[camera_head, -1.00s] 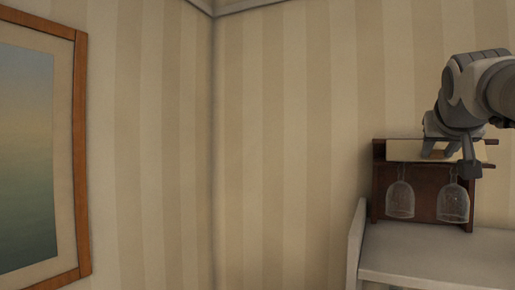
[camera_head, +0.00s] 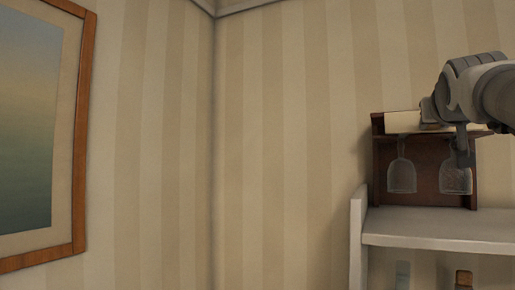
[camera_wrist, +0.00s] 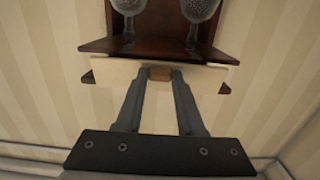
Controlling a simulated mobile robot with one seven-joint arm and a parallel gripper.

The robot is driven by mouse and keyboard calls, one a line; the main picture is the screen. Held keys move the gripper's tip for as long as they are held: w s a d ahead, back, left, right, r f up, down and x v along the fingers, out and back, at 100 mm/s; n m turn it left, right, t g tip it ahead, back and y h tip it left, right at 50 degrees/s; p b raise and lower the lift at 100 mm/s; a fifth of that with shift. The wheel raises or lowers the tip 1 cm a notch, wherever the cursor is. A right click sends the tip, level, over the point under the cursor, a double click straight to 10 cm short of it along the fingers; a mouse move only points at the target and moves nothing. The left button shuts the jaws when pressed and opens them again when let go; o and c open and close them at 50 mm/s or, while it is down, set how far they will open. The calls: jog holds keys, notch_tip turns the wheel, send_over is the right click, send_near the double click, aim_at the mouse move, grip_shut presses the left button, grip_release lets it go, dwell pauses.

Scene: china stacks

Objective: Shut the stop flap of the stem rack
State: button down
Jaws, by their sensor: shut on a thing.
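The stem rack (camera_head: 424,170) is a dark brown wooden unit on a white shelf. Its stop flap is a cream board (camera_head: 402,121) along the rack's upper front; in the wrist view the flap (camera_wrist: 110,72) runs across the rack's edge. A small brown block (camera_wrist: 160,74), like a knob, sits mid-flap. My gripper (camera_wrist: 161,80) is shut on this block, one finger on each side. In the head view my gripper (camera_head: 447,132) is at the rack's upper right and hides part of the flap. The flap's exact angle is hard to tell.
Two clear stemmed glasses hang upside down in the rack, one at left (camera_head: 402,176) and one at right (camera_head: 455,180), partly behind my gripper. The white shelf (camera_head: 440,226) has a raised left side. A framed picture (camera_head: 35,130) hangs on the left wall.

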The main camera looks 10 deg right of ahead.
jog(key=shift+w+d+f+t+h+b, duration=0.2)
jog(key=shift+f+t+h+b, duration=0.4)
jog(key=shift+b, duration=1.55)
jog(key=shift+r, duration=0.1)
jog(key=shift+w+r, duration=0.1)
jog(key=shift+r, duration=0.05)
jog(key=c, duration=0.5)
grip_release()
jog(key=shift+a, duration=0.15)
